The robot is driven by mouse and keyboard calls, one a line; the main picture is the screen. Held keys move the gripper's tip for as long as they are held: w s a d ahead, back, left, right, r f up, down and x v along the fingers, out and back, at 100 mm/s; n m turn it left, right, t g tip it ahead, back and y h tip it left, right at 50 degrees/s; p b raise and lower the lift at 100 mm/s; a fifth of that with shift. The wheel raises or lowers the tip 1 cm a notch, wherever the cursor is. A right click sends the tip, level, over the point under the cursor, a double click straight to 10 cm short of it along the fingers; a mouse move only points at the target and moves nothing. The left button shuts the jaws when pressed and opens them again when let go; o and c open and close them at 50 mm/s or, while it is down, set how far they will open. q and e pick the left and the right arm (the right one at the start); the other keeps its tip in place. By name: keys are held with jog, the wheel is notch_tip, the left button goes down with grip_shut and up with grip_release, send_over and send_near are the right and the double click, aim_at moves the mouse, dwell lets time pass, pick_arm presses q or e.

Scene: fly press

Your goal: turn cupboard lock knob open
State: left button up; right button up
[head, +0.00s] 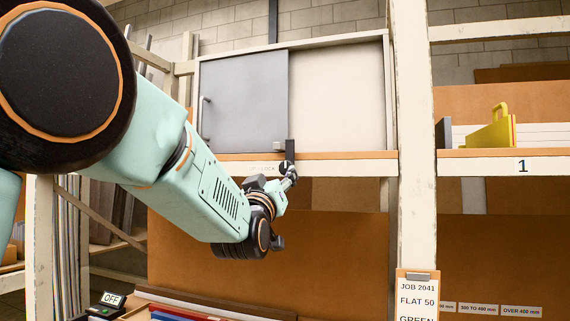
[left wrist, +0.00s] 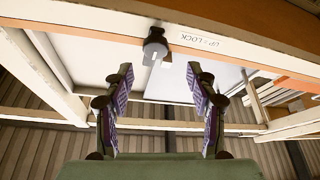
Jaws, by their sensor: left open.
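The grey cupboard door (head: 245,103) covers the left part of the cupboard front. The dark round lock knob (head: 285,168) is on the rail below it, partly hidden by my left gripper; a dark upright bar (head: 290,150) stands just above it. In the left wrist view the knob (left wrist: 155,46) sits beside a label reading "UP = LOCK" (left wrist: 201,42). My left gripper (head: 289,181) is just below the knob in the head view. In the left wrist view its open fingers (left wrist: 160,85) are spread, with the knob beyond the gap between them and nothing held.
A pale panel (head: 337,97) fills the cupboard front on the right. A white post (head: 412,140) stands right of the cupboard. A yellow object (head: 492,132) is on the right shelf.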

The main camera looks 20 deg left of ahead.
aim_at(285, 169)
pick_arm(q)
jog(key=p+x, duration=0.1)
jog(key=x, duration=0.2)
jog(key=p+x, duration=0.1)
jog(key=x, duration=0.3)
jog(key=shift+d+f, duration=0.1)
jog(key=shift+d, duration=0.15)
jog(key=shift+w+a, duration=0.2)
jog(key=shift+w, duration=0.25)
jog(key=shift+w+d, duration=0.1)
jog(key=shift+w, duration=0.1)
jog(key=shift+d, duration=0.4)
jog(key=shift+s+a, duration=0.1)
jog(key=shift+a, duration=0.05)
jog(key=shift+c, duration=0.5)
jog(key=shift+a, duration=0.3)
jog(key=c, duration=0.3)
jog(key=shift+d, duration=0.35)
jog(key=c, duration=0.4)
jog(key=shift+a, duration=0.1)
grip_shut()
